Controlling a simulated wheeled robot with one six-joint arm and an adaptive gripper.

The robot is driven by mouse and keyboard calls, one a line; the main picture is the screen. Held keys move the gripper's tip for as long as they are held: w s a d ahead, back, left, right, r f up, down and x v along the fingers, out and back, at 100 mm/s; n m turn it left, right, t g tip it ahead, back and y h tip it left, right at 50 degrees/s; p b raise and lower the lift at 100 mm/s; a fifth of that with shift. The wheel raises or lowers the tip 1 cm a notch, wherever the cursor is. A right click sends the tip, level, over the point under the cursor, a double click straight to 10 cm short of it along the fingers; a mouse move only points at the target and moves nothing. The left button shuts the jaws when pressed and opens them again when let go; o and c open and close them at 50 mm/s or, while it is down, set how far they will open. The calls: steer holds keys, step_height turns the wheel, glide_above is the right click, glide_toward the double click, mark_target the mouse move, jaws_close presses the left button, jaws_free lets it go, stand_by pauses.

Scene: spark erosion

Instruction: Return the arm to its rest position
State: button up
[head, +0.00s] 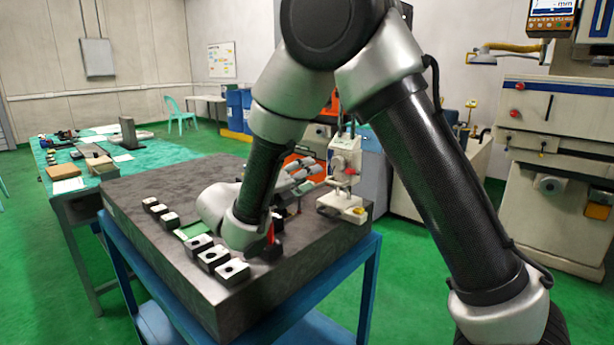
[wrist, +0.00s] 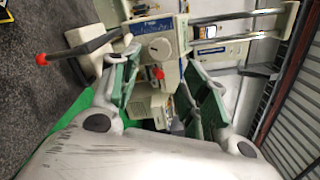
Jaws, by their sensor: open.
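My arm reaches down over the dark granite plate (head: 290,290), its upper links filling the middle and right of the head view. My gripper (head: 305,175) is low over the plate, partly hidden behind the arm, pointing towards the small white bench device (head: 344,160). In the wrist view, my gripper (wrist: 163,92) has its two green-padded fingers spread apart with nothing held between them. A white machine with a round dial (wrist: 160,45) and a red-knobbed lever (wrist: 75,47) shows beyond the fingers; its distance is unclear.
Several black-and-white blocks (head: 213,257) stand along the plate's left and front edge, close to the arm. A blue stand (head: 310,322) carries the plate. A green-topped bench (head: 145,158) is at left, a large machine (head: 560,150) at right. Green floor is open at lower left.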

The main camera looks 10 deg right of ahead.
steer(key=s+d+r+m+g+y, duration=0.2)
steer(key=s+d+m+g, duration=0.4)
steer(key=d+m, duration=0.4)
steer(key=s+d+r+m+g+y, duration=0.15)
steer(key=s+d+m+g, duration=0.25)
steer(key=s+d+m, duration=0.6)
steer(key=s+f+m+t+y, duration=0.1)
steer(key=s+m+t+y, duration=0.2)
steer(key=s+m+y, duration=0.8)
steer(key=s+m, duration=0.2)
steer(key=m, duration=0.5)
steer(key=shift+d+f+t, duration=0.25)
steer(key=shift+d+t, duration=0.15)
